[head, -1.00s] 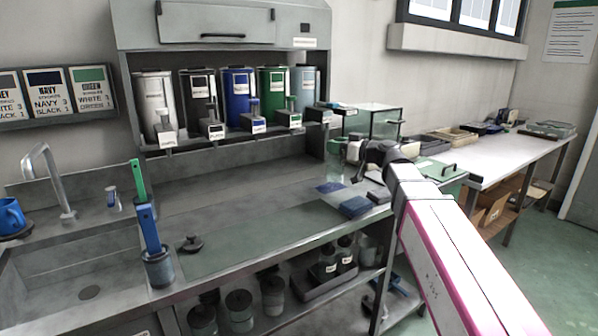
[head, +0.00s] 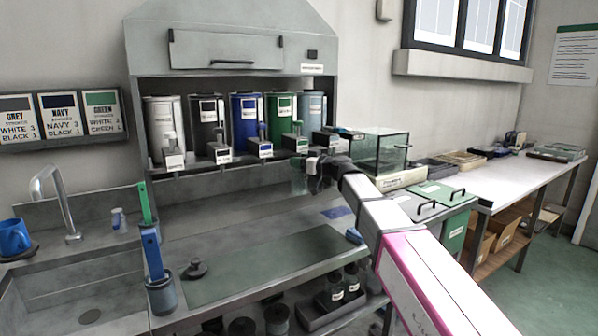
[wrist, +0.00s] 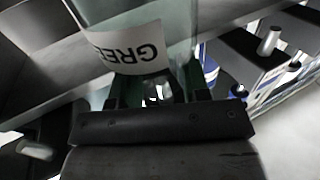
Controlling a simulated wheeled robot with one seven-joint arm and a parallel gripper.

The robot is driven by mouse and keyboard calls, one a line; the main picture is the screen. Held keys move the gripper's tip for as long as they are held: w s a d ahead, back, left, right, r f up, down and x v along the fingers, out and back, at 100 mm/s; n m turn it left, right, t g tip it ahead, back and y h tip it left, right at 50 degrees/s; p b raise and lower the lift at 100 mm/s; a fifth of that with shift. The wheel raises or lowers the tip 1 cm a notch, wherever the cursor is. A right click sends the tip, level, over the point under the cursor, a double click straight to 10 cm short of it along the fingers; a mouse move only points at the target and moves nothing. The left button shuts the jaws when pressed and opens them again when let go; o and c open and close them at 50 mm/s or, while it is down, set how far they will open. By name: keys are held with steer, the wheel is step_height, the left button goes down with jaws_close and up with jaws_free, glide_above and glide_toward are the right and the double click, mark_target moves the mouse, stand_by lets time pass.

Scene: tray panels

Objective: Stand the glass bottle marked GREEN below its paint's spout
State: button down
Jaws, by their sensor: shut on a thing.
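The clear, greenish glass bottle (wrist: 175,22) fills the top middle of the wrist view. Its white label reads "GREE", upside down in that picture. My gripper (wrist: 150,92) is shut on it; in the head view my gripper (head: 312,176) is at the front of the paint dispenser. There the bottle (head: 298,180) is a faint shape at the gripper's left, partly hidden. The green paint tank (head: 280,112) stands fourth from the left, with its spout block (head: 295,143) in front. The bottle appears below this block in the picture; its exact depth and base contact cannot be told.
White (head: 165,125), black (head: 208,120), blue (head: 245,115) and grey-blue (head: 312,108) tanks flank the green one. A glass case (head: 380,152) stands to the right. A cup with brushes (head: 160,294) and a dark lid (head: 195,268) stand on the front bench.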

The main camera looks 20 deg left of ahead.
steer(key=shift+f, duration=1.85)
steer(key=c, duration=0.6)
jaws_free()
steer(key=v, duration=1.2)
